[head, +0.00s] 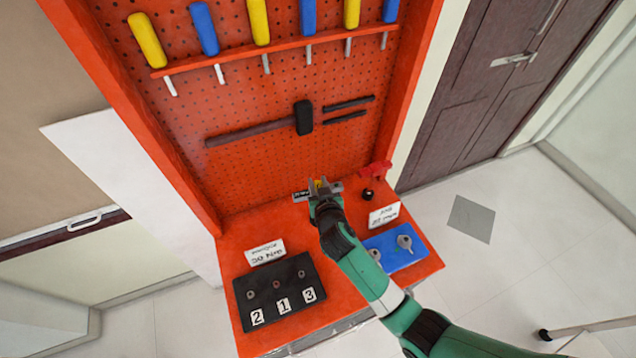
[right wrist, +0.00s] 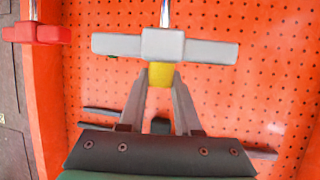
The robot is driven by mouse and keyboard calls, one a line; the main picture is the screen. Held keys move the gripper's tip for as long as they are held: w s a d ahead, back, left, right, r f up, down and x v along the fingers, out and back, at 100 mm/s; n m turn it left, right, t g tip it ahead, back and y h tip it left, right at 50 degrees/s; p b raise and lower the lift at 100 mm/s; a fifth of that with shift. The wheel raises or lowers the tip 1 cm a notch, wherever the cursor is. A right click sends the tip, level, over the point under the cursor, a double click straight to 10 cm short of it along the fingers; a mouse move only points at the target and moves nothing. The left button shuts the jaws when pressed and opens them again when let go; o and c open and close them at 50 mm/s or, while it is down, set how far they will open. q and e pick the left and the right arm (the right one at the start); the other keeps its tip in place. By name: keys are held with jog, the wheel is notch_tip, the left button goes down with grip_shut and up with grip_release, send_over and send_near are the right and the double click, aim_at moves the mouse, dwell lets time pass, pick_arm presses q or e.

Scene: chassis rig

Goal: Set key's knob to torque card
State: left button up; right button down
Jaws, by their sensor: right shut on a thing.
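My right gripper (head: 322,187) is shut on the yellow knob (right wrist: 160,75) of a key, above the back of the red bench. In the right wrist view the key's grey crossbar (right wrist: 205,48) lies just beyond the fingertips (right wrist: 158,82), with a shiny shaft running up from it. In the head view the gripper hides most of the key. A white torque card (head: 265,252) stands behind the black block; its lettering seems to read 20 Nm. The knob's setting cannot be read. My left gripper is not in view.
The black block (head: 280,292) has numbers 2, 1, 3. A blue block (head: 408,238) with grey parts and another white card (head: 384,215) are at right. A red-handled thing (head: 376,170) stands at the back right. A pegboard (head: 250,160) with a hammer (head: 303,117) and screwdrivers rises behind.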

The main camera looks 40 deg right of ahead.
jog(key=c, duration=0.6)
grip_release()
jog(key=p+v, duration=0.1)
jog(key=v, duration=0.4)
jog(key=shift+a+r+p, duration=0.1)
jog(key=shift+p, duration=0.2)
jog(key=p, duration=0.5)
send_near(318, 183)
jog(key=s, duration=0.1)
jog(key=shift+s+a+r, duration=0.25)
jog(key=shift+a, duration=0.25)
